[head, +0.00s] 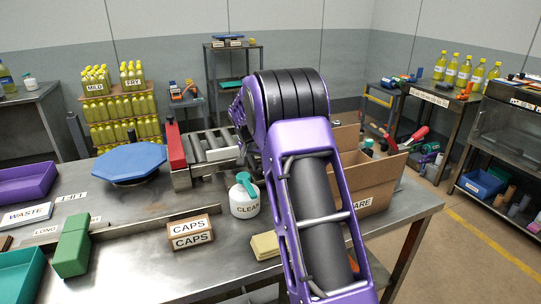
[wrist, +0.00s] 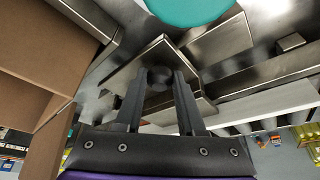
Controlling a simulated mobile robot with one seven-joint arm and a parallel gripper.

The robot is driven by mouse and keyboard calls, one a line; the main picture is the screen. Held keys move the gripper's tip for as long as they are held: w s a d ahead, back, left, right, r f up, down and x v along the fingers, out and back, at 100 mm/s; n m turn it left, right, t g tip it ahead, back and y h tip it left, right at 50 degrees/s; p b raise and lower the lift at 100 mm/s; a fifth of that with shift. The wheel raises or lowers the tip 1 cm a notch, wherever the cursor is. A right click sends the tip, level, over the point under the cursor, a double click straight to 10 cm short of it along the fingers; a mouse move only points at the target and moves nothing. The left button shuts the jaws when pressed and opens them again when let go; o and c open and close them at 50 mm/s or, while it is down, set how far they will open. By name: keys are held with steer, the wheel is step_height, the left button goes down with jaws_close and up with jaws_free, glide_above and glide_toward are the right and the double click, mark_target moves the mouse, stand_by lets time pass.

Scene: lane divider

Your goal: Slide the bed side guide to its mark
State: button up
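The roller bed (head: 212,146) stands at the back of the steel bench in the head view, left of my arm. In the wrist view a dark round knob (wrist: 160,78) sits on a folded metal piece (wrist: 150,50), which may be the side guide. My gripper (wrist: 160,76) has its two dark fingers apart, one on each side of the knob. I cannot tell whether they press on it. In the head view my purple arm hides the gripper and the right end of the bed. I cannot make out the guide's mark.
A cardboard box (head: 372,178) stands right of my arm. A white bottle with a teal top (head: 244,198) stands close in front of the bed. A CAPS block (head: 190,234), a blue octagonal plate (head: 130,160) and a red upright block (head: 175,147) are nearby.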

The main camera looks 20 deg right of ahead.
jaws_close()
steer(key=shift+w+r, duration=0.1)
steer(key=shift+w+p, duration=1.75)
steer(key=shift+w, duration=0.65)
steer(key=o, duration=0.7)
jaws_free()
steer(key=shift+o, duration=0.2)
